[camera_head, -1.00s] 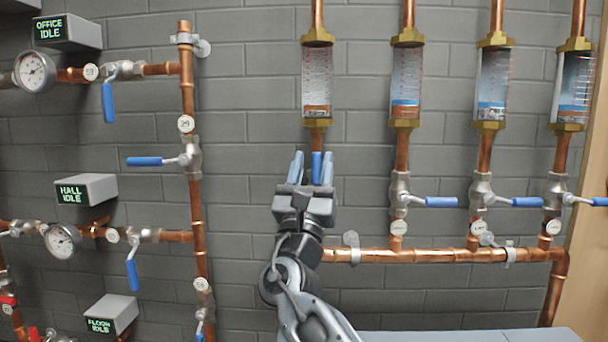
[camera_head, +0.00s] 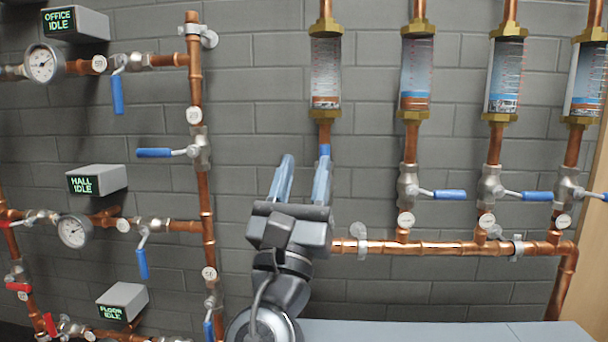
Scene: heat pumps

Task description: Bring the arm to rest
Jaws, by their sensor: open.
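My gripper (camera_head: 303,176) is open and empty in the head view, its two grey-blue fingers spread and pointing up the wall. Its right finger overlaps the lower part of the leftmost vertical copper pipe (camera_head: 324,131), hiding the valve area there. A bit of blue shows at that fingertip, and I cannot tell whether the finger touches it. My arm reaches up from the bottom of the picture, left of centre.
Flow tubes (camera_head: 325,73) stand above blue-handled valves (camera_head: 435,194) on a horizontal copper pipe (camera_head: 450,247) at right. At left are gauges (camera_head: 73,231), valves and display boxes reading IDLE (camera_head: 97,180). A grey surface (camera_head: 420,331) lies below. Bare wall separates the pipe groups.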

